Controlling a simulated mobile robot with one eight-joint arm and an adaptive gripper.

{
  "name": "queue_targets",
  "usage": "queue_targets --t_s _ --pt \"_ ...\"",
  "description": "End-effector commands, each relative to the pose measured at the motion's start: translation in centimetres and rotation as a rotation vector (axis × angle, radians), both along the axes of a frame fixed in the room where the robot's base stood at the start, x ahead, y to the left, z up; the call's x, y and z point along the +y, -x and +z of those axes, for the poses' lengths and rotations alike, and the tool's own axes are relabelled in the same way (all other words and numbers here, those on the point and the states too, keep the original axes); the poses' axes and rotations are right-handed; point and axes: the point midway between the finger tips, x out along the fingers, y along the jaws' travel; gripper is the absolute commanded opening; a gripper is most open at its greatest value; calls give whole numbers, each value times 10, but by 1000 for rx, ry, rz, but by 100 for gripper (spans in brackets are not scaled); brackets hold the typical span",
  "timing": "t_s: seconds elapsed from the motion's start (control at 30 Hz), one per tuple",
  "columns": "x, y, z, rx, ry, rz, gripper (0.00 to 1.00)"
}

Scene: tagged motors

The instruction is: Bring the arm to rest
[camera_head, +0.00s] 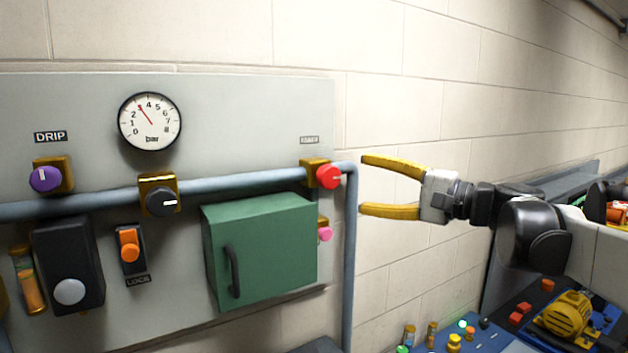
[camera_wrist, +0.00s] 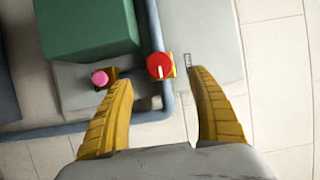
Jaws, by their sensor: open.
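My gripper (camera_head: 372,186) has two yellow fingers, spread wide open with nothing between them. In the head view it is in front of the cream block wall, just right of the grey panel's edge. In the wrist view the open fingers (camera_wrist: 160,85) point toward the panel, pipe and red knob. My arm reaches in from the right side of the head view. The red knob (camera_head: 329,177) on the pipe is just left of the fingertips in the head view; it also shows in the wrist view (camera_wrist: 160,66). I cannot tell the exact gap between them.
The grey panel (camera_head: 225,100) carries a gauge (camera_head: 150,121), a purple knob (camera_head: 46,179), a black knob (camera_head: 161,202), an orange switch (camera_head: 130,252), a green box (camera_head: 262,250) and a pink knob (camera_head: 325,234). A blue bench with a yellow motor (camera_head: 566,314) and small parts is at lower right.

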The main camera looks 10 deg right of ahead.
Motion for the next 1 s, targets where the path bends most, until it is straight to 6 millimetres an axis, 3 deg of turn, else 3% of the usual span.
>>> queue_targets --t_s 0.27,0.53,0.63,0.77,1.0 --pt "-17 20 0 0 0 -1 69" --pt "-17 20 0 0 0 0 69" --pt "-10 22 -14 13 19 6 69" --pt "19 33 -73 72 116 26 69" --pt "83 87 -260 222 485 87 69"
